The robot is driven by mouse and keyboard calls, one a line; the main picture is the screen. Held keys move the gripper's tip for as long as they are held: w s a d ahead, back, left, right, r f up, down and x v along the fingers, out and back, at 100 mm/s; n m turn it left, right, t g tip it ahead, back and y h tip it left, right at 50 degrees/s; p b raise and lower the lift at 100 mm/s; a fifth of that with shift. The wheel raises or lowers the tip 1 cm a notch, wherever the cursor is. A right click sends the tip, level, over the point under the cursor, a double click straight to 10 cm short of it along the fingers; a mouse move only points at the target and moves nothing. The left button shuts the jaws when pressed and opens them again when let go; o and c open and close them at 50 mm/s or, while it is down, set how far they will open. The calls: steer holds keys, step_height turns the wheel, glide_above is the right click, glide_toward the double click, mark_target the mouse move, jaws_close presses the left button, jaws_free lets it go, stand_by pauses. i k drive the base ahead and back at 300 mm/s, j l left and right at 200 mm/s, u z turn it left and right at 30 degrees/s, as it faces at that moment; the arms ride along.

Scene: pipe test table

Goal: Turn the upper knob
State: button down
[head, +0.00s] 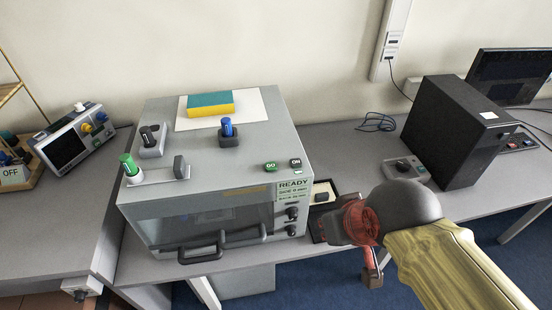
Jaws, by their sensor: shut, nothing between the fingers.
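The grey box-shaped device (165,195) stands on the table, with a READY display (292,185) at the right of its front. Below the display are two small dark knobs, the upper knob (292,213) above the lower knob (292,230). Both are small in the head view, and their pointer angles cannot be read. My gripper (372,278) is reddish and shut, with nothing in it. It is to the right of the device and lower in the picture than the knobs, clear of both. My wrist hides part of the table behind it.
A black tower (455,130) and a small control box (405,170) stand at the right. A sponge (210,104) and several knobs and switches are on the device's top. A door handle (222,245) sticks out in front. An instrument (70,145) stands at the left.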

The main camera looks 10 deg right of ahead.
mark_target(292, 213)
steer(key=k+j, duration=0.2)
steer(key=j, duration=0.2)
steer(key=k+j+z, duration=0.1)
steer(key=j, duration=0.3)
steer(key=k+j, duration=0.25)
steer(key=j, duration=0.15)
